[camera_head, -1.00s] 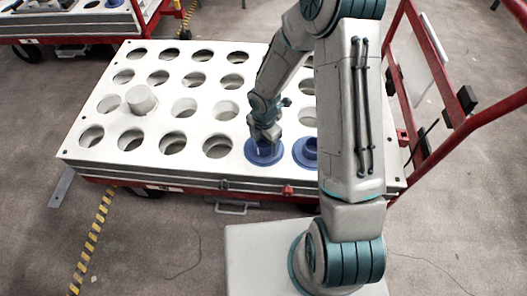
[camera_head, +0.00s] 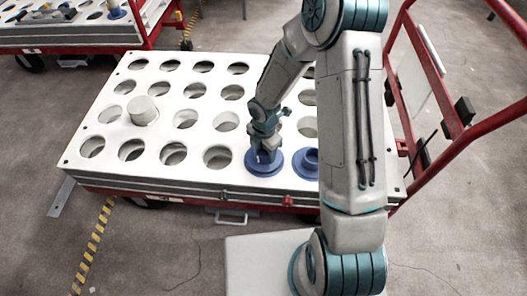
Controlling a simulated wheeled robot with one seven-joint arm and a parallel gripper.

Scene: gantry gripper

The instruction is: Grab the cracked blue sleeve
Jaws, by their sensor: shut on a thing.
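A blue flanged sleeve (camera_head: 264,164) sits in the front row of holes in the white rack (camera_head: 110,171). My gripper (camera_head: 264,152) comes down on it from above and is shut on its upper part. A second blue sleeve (camera_head: 306,163) sits just to the right, partly hidden behind my arm. No crack can be made out on either blue sleeve at this size.
A white cylinder (camera_head: 142,110) stands in the rack at the left. Many other holes are empty. A red cart frame (camera_head: 431,150) rises at the right. Another cart (camera_head: 75,38) with parts stands at the back left.

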